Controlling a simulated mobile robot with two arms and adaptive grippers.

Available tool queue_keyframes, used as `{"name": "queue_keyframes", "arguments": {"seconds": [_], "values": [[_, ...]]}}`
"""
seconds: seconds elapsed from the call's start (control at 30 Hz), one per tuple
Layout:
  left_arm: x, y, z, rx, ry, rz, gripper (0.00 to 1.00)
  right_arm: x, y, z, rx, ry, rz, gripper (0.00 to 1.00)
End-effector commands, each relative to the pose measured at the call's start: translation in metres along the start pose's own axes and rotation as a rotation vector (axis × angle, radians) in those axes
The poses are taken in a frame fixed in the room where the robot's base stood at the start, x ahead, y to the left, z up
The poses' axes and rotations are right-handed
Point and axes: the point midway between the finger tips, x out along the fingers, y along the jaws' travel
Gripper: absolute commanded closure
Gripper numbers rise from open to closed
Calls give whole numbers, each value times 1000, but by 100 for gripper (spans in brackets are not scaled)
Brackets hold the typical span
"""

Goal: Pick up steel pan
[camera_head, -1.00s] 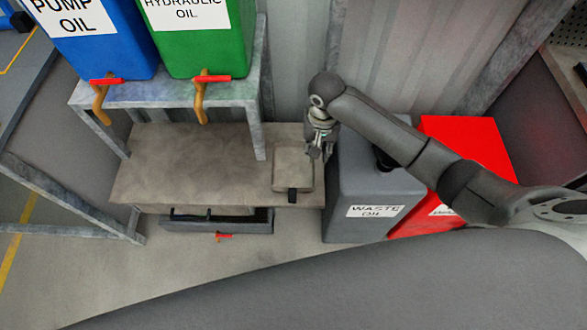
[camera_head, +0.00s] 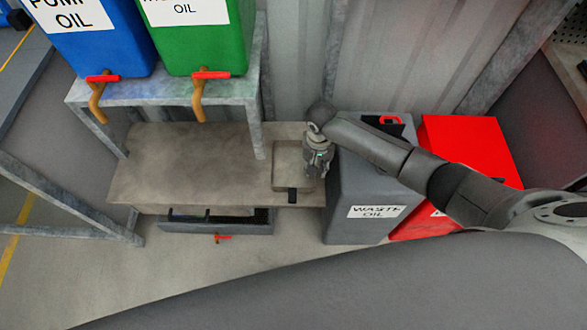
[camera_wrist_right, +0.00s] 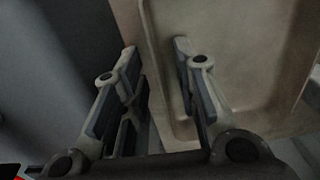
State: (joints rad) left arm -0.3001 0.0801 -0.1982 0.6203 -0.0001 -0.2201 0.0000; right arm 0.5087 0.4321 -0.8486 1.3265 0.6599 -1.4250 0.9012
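The steel pan (camera_head: 285,177) is a shallow, square, beige-grey pan at the right end of the low bench, with a dark tab on its front edge. It fills much of the right wrist view (camera_wrist_right: 240,55). My right gripper (camera_head: 318,172) is over the pan's right edge and hides part of it. In the right wrist view the gripper (camera_wrist_right: 158,75) is open, with the pan's rim showing between its two fingers. I cannot tell whether a finger touches the rim. My left gripper is not in view.
The low bench (camera_head: 180,170) has clear space left of the pan. A grey waste oil container (camera_head: 365,185) stands close right of it, with a red container (camera_head: 470,150) beyond. A metal stand (camera_head: 160,92) bears blue (camera_head: 115,55) and green (camera_head: 205,55) oil tanks.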

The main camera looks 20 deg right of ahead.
Motion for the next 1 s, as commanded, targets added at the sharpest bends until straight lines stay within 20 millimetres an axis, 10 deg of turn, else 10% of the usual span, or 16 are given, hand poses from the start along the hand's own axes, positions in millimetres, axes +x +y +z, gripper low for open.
{"name": "queue_keyframes", "arguments": {"seconds": [0.17,0.37,1.0], "values": [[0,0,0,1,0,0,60,0,0,0,0,0,0,74],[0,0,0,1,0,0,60,0,0,0,0,0,0,99],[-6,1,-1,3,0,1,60,-26,-1,-1,0,4,-4,100]]}}
